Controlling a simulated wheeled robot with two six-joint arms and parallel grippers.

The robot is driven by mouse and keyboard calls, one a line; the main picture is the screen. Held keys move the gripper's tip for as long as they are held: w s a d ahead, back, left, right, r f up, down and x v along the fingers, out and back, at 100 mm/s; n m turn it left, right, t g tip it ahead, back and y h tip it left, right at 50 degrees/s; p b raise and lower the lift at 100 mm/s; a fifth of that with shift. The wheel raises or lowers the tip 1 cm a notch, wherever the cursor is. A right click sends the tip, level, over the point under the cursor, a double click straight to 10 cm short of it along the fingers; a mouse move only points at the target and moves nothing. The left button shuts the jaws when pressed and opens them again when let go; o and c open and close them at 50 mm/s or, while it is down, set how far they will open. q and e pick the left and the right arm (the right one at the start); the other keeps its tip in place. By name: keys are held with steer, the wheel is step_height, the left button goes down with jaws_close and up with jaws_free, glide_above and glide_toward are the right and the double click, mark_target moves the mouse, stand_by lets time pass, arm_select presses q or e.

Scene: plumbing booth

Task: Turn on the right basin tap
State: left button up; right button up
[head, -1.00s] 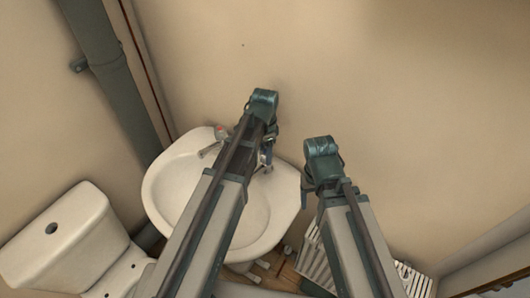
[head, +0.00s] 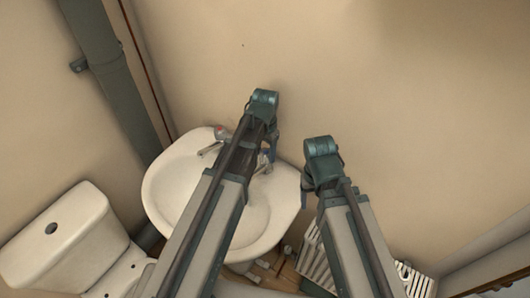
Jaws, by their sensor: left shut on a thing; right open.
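The white basin (head: 172,194) is on the wall in the middle of the head view. Its left tap (head: 214,141), with a red mark on top, stands clear at the back rim. The right tap (head: 265,158), with a blue mark, shows beside my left arm and is partly hidden by it. My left gripper (head: 268,148) is at the right tap and shut on it, its fingers mostly hidden by the wrist. My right gripper (head: 306,190) is open and empty, to the right of the basin's rim and apart from the taps.
A white toilet cistern (head: 62,235) stands at the lower left. A grey pipe (head: 105,75) runs down the left corner. A white slatted thing (head: 318,262) is on the floor at the lower right. The wall above the basin is bare.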

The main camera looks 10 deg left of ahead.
arm_select(q)
steer(key=n, duration=0.4)
steer(key=shift+n, duration=0.3)
steer(key=n, duration=0.4)
steer(key=shift+d+n, duration=0.15)
steer(key=shift+n, duration=0.15)
steer(key=n, duration=0.4)
steer(key=shift+n, duration=2.1)
steer(key=o, duration=1.4)
steer(key=shift+r, duration=0.1)
